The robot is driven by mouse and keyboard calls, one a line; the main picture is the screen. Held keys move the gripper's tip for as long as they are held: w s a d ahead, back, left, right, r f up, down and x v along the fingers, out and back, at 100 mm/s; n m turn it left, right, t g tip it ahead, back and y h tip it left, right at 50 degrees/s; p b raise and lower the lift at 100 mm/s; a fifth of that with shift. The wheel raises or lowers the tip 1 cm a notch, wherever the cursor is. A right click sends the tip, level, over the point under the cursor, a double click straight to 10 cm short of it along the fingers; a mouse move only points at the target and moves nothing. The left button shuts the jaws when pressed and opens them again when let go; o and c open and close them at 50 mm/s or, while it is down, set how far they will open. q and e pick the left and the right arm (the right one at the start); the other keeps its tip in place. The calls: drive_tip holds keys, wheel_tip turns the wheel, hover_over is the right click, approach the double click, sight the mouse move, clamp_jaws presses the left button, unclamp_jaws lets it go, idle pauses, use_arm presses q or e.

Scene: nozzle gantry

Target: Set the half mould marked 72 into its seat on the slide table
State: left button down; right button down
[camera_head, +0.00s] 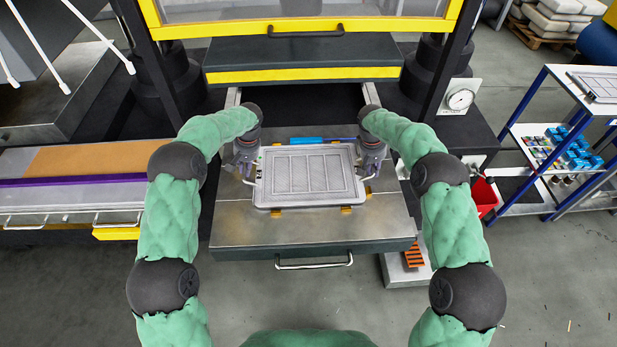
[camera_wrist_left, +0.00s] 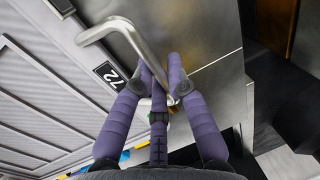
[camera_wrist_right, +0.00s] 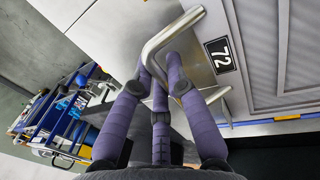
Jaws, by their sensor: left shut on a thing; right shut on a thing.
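The half mould (camera_head: 310,175) is a flat grey plate with a framed, ribbed panel. It lies level over the middle of the steel slide table (camera_head: 310,229); I cannot tell whether it rests or hangs just above. A black plate marked 72 shows in the left wrist view (camera_wrist_left: 110,75) and the right wrist view (camera_wrist_right: 220,56). My left gripper (camera_head: 246,172) is shut on the mould's left bar handle (camera_wrist_left: 125,40). My right gripper (camera_head: 372,172) is shut on its right bar handle (camera_wrist_right: 168,35). Orange-yellow pieces (camera_head: 346,210) show at the mould's near edge; the seat beneath is hidden.
A blue strip (camera_head: 308,141) lies behind the mould. The press with a yellow-striped black beam (camera_head: 303,74) stands beyond the table. A blue-framed rack (camera_head: 562,150) and red bin (camera_head: 485,196) are at right, a bench (camera_head: 75,170) at left. The table's front is bare.

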use_arm(q)
drive_tip(key=shift+d+f+b, duration=0.1)
drive_tip(key=shift+f+b, duration=0.2)
use_arm(e)
drive_tip(key=shift+f, duration=0.3)
use_arm(q)
drive_tip(key=c, duration=1.2)
unclamp_jaws()
drive_tip(key=shift+c, duration=0.2)
use_arm(e)
drive_tip(key=c, duration=1.2)
unclamp_jaws()
drive_tip(key=shift+s, duration=0.1)
drive_tip(key=shift+c, duration=0.2)
use_arm(q)
drive_tip(key=shift+r, duration=0.1)
drive_tip(key=shift+r, duration=0.3)
wheel_tip(320, 180, up, 11)
drive_tip(key=d, duration=0.2)
drive_tip(key=shift+d, duration=0.15)
use_arm(e)
wheel_tip(320, 180, up, 12)
drive_tip(key=a, duration=0.2)
drive_tip(key=shift+a+f, duration=0.15)
use_arm(q)
drive_tip(key=shift+f, duration=0.1)
